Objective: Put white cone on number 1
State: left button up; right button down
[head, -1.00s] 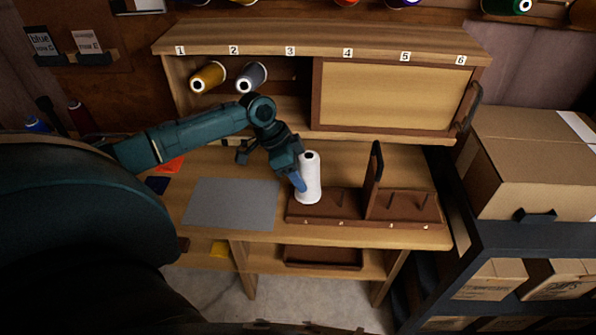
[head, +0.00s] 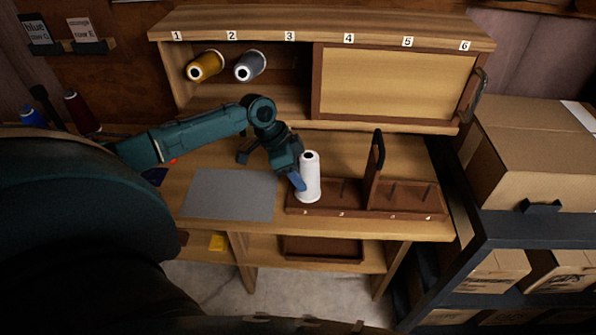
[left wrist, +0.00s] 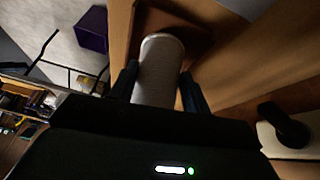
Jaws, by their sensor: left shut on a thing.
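The white cone (head: 309,178) stands upright at the left end of the brown peg rack (head: 325,211) on the bench. My left gripper (head: 299,182) is shut on the white cone from its left side. In the left wrist view the cone (left wrist: 158,72) sits between the two fingers. The cone hides whatever is under it, so I cannot tell whether it is on a peg. The rack's small front labels are hard to read. A label 1 (head: 176,36) is on the cabinet's top edge, at its left end. My right gripper is not in view.
A gold cone (head: 206,66) and a grey cone (head: 251,66) lie in the open left part of the cabinet. A sliding panel (head: 395,88) covers its right part. The rack has an upright handle (head: 375,165) and bare pegs on the right. A grey mat (head: 230,195) lies left.

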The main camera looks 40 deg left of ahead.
pick_arm(q)
jog(key=shift+p, duration=0.3)
jog(key=shift+f, duration=0.25)
jog(key=shift+a, duration=0.1)
jog(key=o, duration=1.1)
jog(key=shift+o, duration=0.2)
jog(key=v, duration=1.3)
jog(key=shift+b, duration=0.45)
jog(key=shift+s+a+r, duration=0.1)
jog(key=shift+a, duration=0.05)
